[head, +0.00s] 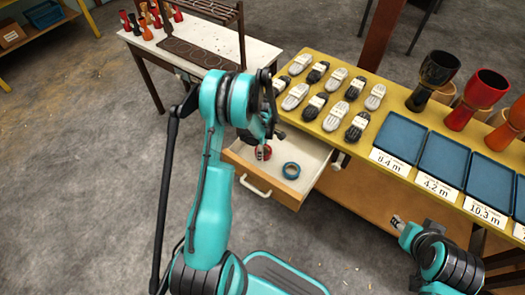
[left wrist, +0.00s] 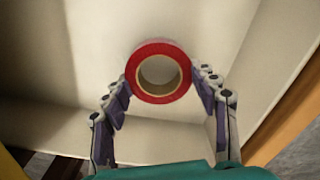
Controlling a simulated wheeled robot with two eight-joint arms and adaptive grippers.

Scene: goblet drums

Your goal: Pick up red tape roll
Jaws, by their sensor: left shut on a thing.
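The red tape roll (left wrist: 160,98) is a red ring with a brown core, inside the open drawer (head: 312,152). In the left wrist view my left gripper (left wrist: 161,78) has its fingers on both sides of the roll, shut on it. In the head view the red roll (head: 267,154) is partly hidden by my left gripper (head: 262,146), at the left side of the drawer. I cannot tell whether the roll is lifted off the drawer bottom. My right gripper (head: 397,222) is at the lower right, away from the drawer; its jaws are too small to read.
The yellow-edged bench (head: 392,103) above carries rope bundles, blue trays (head: 400,138) and goblet drums (head: 433,80). A white table (head: 262,52) with a dark rack stands behind my left arm.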

